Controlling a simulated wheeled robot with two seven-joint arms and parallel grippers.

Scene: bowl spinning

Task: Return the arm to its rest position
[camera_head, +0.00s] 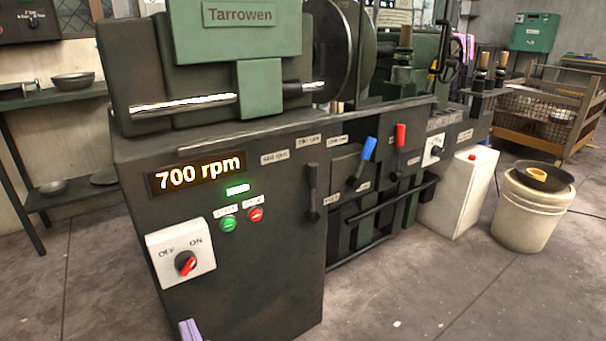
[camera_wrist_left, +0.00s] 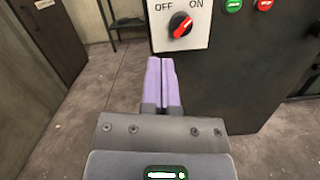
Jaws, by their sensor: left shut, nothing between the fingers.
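My left gripper (camera_wrist_left: 162,84) shows in the left wrist view with its two purple fingers pressed together and nothing between them. Its tips are just below the white OFF/ON switch box (camera_wrist_left: 180,24), apart from it as far as I can tell. In the head view only the purple fingertips (camera_head: 189,330) show at the bottom edge, below the switch box (camera_head: 181,260). My right gripper is not in view.
A dark green lathe (camera_head: 236,250) stands ahead, its display (camera_head: 197,172) reading 700 rpm above green and red buttons. Blue (camera_head: 362,160) and red (camera_head: 399,137) levers stick out. A white bucket (camera_head: 532,212) stands at right. Bare floor (camera_head: 440,285) lies in front.

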